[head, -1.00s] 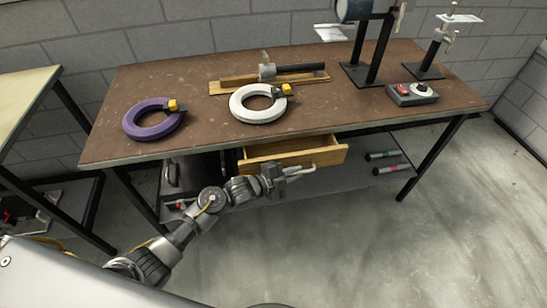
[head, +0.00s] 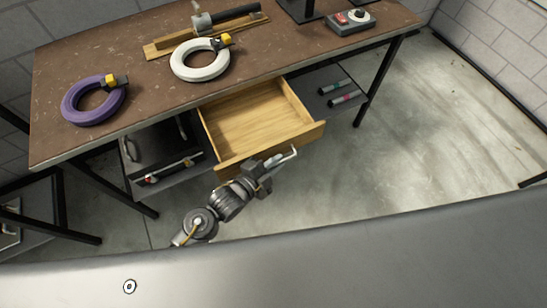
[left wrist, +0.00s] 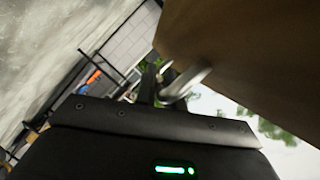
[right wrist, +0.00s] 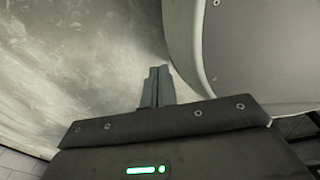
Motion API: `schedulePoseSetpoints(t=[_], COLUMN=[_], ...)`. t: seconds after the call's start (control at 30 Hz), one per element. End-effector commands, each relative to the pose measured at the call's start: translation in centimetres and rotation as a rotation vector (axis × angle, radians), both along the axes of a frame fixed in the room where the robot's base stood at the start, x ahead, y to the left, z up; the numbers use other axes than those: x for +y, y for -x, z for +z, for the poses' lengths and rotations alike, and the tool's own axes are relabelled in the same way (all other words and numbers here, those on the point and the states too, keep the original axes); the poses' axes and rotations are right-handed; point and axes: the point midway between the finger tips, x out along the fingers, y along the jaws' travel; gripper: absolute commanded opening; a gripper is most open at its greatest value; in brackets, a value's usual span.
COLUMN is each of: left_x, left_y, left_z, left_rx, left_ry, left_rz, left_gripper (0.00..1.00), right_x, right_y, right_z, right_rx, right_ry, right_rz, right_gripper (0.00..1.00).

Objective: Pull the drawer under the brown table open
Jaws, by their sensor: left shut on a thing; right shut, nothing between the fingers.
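The wooden drawer (head: 252,118) under the brown table (head: 130,52) is pulled well out, and its bare inside shows in the head view. A metal bar handle (head: 286,158) is on its front. My left gripper (head: 270,165) is at the drawer front, shut on the handle. In the left wrist view the handle (left wrist: 188,80) runs between the fingers, beside the brown drawer front (left wrist: 240,45). My right gripper (right wrist: 157,88) shows only in the right wrist view, shut and empty above the floor.
A purple ring (head: 94,101), a white ring (head: 200,60) and a control box (head: 350,20) lie on the tabletop. A dark toolbox (head: 165,155) sits on the lower shelf left of the drawer. The floor (head: 400,130) at the right is clear.

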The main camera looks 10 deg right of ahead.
Motion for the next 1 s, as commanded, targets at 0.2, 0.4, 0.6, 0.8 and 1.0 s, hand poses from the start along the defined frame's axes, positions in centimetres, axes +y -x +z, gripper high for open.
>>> schedulePoseSetpoints(t=[0.2,0.4,0.6,0.8,1.0], left_x=[0.0,0.1,0.1,1.4,4.5], left_y=[0.0,0.0,0.0,1.0,3.5], left_z=[-0.1,-0.1,0.0,0.2,1.0], left_rx=[0.001,0.001,0.001,0.001,0.000], left_ry=[-0.001,-0.001,-0.001,-0.001,-0.003], left_rz=[-0.001,-0.001,-0.001,0.000,-0.002], left_gripper=[0.13,0.33,0.33,0.33,0.33], right_x=[0.5,0.5,0.4,-0.1,-0.9], right_y=[-0.7,-0.6,-0.4,-0.4,-0.4], right_z=[0.0,0.0,0.0,-0.1,-0.3], right_rx=[-0.010,-0.009,-0.006,-0.006,-0.005], right_ry=[-0.005,-0.006,-0.005,0.002,0.012], right_rz=[-0.001,-0.001,-0.002,0.000,0.002], right_gripper=[0.00,0.00,0.00,0.00,0.00])
